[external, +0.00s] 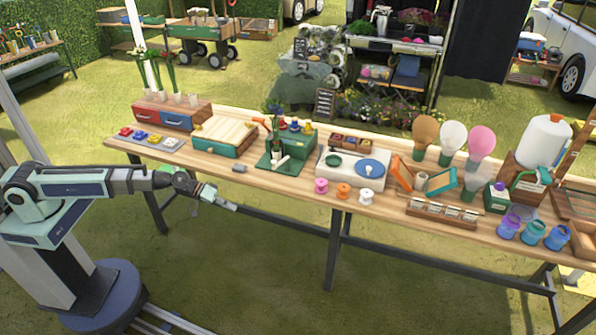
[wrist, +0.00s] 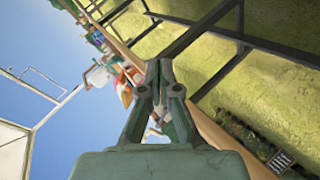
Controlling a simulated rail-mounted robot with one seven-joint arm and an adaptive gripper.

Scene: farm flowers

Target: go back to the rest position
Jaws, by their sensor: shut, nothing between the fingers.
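My gripper (external: 233,206) is shut and empty in the external view. It hangs in the air in front of the long wooden table (external: 215,177), off its front edge at the left part. My arm reaches out to the right from the lower left. In the wrist view my gripper (wrist: 160,90) shows from behind with its two fingers together and nothing between them. The wrist picture is turned on its side, with the table edge running diagonally behind the fingers.
The table holds red and blue drawers (external: 163,113), a green box (external: 225,137), colored spools (external: 342,190), large bulb-shaped items (external: 453,138) and blue-purple jars (external: 532,232). Dark metal legs (external: 335,240) stand below it. The grass in front of the table is open.

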